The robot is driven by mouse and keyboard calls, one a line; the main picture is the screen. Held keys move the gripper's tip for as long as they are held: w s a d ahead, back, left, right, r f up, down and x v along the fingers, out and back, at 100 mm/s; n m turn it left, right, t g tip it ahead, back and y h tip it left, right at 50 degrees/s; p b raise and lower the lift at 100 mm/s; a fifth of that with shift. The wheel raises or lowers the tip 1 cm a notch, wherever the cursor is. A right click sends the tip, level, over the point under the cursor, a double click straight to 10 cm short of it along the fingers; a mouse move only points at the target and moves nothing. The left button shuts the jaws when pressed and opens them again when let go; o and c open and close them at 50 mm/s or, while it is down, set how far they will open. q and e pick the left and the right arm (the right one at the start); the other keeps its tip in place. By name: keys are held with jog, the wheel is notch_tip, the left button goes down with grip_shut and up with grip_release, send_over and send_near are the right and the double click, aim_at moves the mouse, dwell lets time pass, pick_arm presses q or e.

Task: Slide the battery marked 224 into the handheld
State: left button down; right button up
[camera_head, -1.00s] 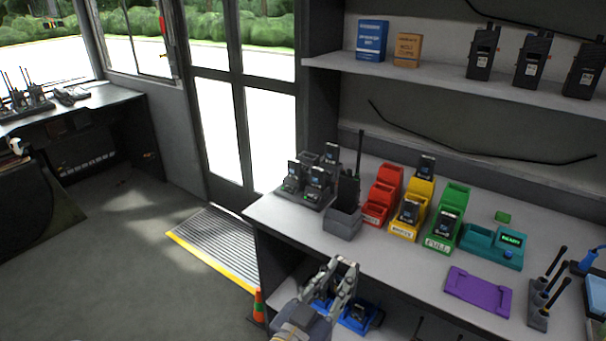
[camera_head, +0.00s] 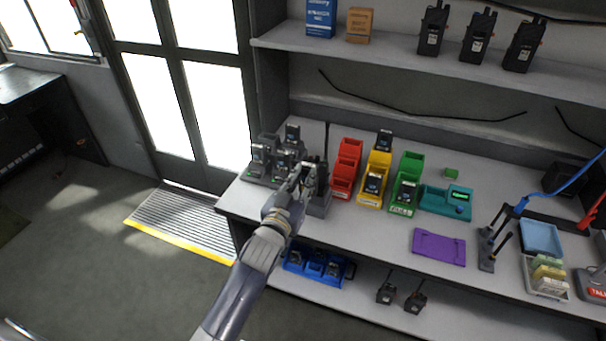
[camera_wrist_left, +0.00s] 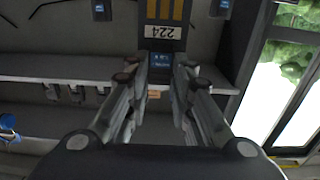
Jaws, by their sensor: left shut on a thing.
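The battery marked 224 (camera_wrist_left: 163,32) shows in the left wrist view as a dark block with yellow stripes and an upside-down number label. My left gripper (camera_head: 308,172) is shut on it; the fingers also show in the left wrist view (camera_wrist_left: 160,78). In the head view the gripper is over the counter, in front of the handheld's grey stand (camera_head: 319,205). The handheld with its thin antenna (camera_head: 327,138) is mostly hidden behind the gripper. I cannot tell whether the battery touches the handheld. My right gripper is not in view.
A charger with several batteries (camera_head: 262,165) stands left of the gripper. Red (camera_head: 346,165), yellow (camera_head: 368,195) and green (camera_head: 405,190) bins and a teal tester (camera_head: 440,202) stand to the right. A purple mat (camera_head: 438,248) lies near the front edge. A shelf (camera_head: 400,62) runs above.

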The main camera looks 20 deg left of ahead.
pick_arm(q)
jog(key=shift+w+f+b, duration=0.35)
jog(key=shift+w+b, duration=0.3)
jog(key=shift+w+f+b, duration=0.35)
jog(key=shift+w+b, duration=0.25)
jog(key=shift+w+d+f+b, duration=0.1)
jog(key=shift+w+f+b, duration=0.25)
jog(key=shift+w+b, duration=0.35)
jog(key=shift+w+f+b, duration=0.3)
jog(key=shift+f+b, duration=0.4)
jog(key=shift+f, duration=0.05)
jog(key=shift+w+f+b, duration=0.35)
jog(key=shift+f+b, duration=0.4)
jog(key=shift+f, duration=0.05)
jog(key=shift+w+f+b, duration=0.3)
jog(key=shift+f+b, duration=0.4)
jog(key=shift+f, duration=0.05)
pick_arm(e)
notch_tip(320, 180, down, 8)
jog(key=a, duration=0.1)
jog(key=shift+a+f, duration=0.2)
pick_arm(q)
jog(key=shift+f, duration=0.1)
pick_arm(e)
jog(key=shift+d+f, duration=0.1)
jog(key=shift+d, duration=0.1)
